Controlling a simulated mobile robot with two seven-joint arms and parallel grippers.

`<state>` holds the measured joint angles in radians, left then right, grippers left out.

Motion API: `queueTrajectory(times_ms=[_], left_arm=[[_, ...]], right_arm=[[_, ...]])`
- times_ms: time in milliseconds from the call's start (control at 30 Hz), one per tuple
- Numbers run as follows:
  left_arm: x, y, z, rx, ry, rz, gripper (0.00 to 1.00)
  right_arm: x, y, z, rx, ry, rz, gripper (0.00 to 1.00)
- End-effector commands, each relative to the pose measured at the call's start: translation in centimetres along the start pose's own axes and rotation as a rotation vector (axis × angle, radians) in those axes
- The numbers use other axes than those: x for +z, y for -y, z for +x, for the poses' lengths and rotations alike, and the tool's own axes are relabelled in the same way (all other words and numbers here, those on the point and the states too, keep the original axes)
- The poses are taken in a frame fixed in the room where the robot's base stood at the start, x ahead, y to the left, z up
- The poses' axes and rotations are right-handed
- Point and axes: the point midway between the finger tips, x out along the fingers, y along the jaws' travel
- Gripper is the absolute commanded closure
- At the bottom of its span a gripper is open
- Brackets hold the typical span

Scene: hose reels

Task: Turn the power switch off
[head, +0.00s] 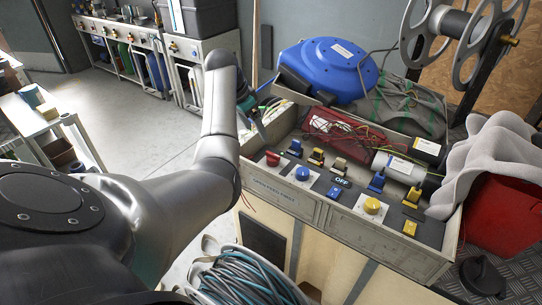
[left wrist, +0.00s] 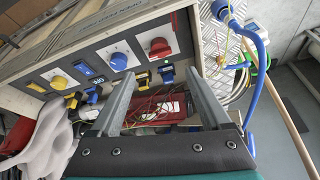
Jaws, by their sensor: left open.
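The control panel (head: 322,210) holds several knobs and toggles. It has a red knob (head: 272,158), a blue knob (head: 302,174), a yellow knob (head: 372,206), a blue rocker (head: 333,192) and a yellow rocker (head: 409,227). A black plate reading OFF (head: 341,181) sits behind the blue rocker. I cannot tell which control is the power switch. My left gripper (left wrist: 160,76) is open and empty above the panel's red-knob end; the red knob (left wrist: 160,47) shows beyond its fingers. In the head view my arm partly hides this gripper (head: 249,104). My right gripper is not in view.
A blue hose reel (head: 327,68) stands behind. Grey cloth (head: 490,160) and a red bin (head: 505,215) are at the right. Coiled hose (head: 250,278) lies in front.

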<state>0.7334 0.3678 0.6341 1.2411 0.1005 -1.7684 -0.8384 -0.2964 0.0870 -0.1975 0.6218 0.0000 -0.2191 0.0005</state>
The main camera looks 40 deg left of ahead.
Motion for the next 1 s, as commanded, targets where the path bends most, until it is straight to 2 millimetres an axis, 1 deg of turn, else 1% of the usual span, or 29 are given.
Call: queueTrajectory(times_ms=[67, 167, 267, 467, 567, 700, 900, 1000], left_arm=[[-0.3, 0.1, -0.1, 0.013, -0.009, 0.001, 0.19], [-0.4, 0.1, 0.6, 0.018, -0.011, 0.002, 0.19], [-0.3, 0.0, 2.1, 0.02, -0.011, 0.002, 0.19], [-0.3, -0.1, 5.9, 0.018, -0.012, 0.001, 0.19], [-0.3, -0.1, 7.7, 0.017, -0.01, 0.002, 0.19], [-0.4, -0.1, 10.0, 0.017, -0.01, 0.002, 0.19], [-0.4, -0.1, 12.8, 0.016, -0.012, 0.002, 0.19], [-0.4, -0.1, 13.8, 0.015, -0.011, 0.001, 0.19]], right_arm=[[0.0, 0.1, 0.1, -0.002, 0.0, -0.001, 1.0], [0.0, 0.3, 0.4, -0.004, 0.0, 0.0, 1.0], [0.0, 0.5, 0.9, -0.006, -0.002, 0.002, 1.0], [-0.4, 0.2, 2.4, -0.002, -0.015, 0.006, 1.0], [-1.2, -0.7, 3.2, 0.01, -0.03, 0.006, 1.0], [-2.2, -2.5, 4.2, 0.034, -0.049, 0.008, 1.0], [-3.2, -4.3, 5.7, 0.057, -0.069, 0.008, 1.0], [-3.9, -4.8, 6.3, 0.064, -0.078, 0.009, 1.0]])
